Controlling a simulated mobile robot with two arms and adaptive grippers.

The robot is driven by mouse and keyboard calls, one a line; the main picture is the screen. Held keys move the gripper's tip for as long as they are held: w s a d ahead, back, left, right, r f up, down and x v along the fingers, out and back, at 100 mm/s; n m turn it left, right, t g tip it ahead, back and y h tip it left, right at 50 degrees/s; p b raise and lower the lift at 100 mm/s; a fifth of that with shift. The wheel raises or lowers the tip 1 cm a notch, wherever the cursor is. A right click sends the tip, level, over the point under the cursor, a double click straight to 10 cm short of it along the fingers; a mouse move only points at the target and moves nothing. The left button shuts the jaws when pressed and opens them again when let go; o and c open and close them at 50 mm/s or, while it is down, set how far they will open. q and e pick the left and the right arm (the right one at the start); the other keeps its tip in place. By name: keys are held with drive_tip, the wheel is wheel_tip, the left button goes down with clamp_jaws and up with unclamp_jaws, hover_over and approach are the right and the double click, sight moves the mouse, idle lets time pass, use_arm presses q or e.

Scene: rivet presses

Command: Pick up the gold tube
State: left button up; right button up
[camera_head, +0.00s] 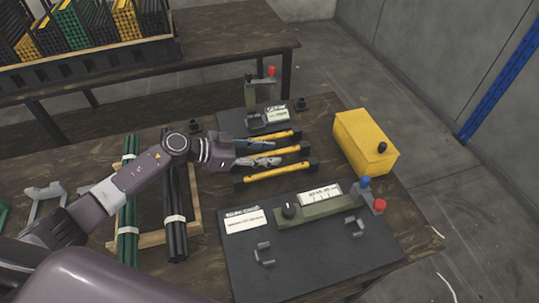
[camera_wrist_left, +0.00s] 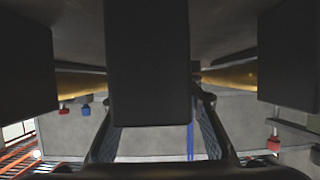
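Three gold tubes with black ends lie side by side on the table to the right of my left gripper: a far one (camera_head: 284,135), a middle one (camera_head: 291,149) and a near one (camera_head: 275,172). My left gripper (camera_head: 277,152) is open, with its fingers apart beside the middle tube. I cannot tell whether they touch it. In the left wrist view, gold surfaces (camera_wrist_left: 228,76) show on both sides of a dark block, beyond the open fingers. My right gripper is not in view.
A yellow box (camera_head: 365,145) stands right of the tubes. A press panel (camera_head: 315,205) with red and blue buttons is in front, and another press (camera_head: 262,92) is behind. Bundled green rods (camera_head: 128,200) and black rods (camera_head: 175,215) lie left. A rod bin (camera_head: 90,62) stands on the back table.

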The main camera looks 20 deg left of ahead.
use_arm(q)
drive_tip(key=shift+x, duration=1.05)
clamp_jaws()
drive_tip(key=shift+r, duration=0.1)
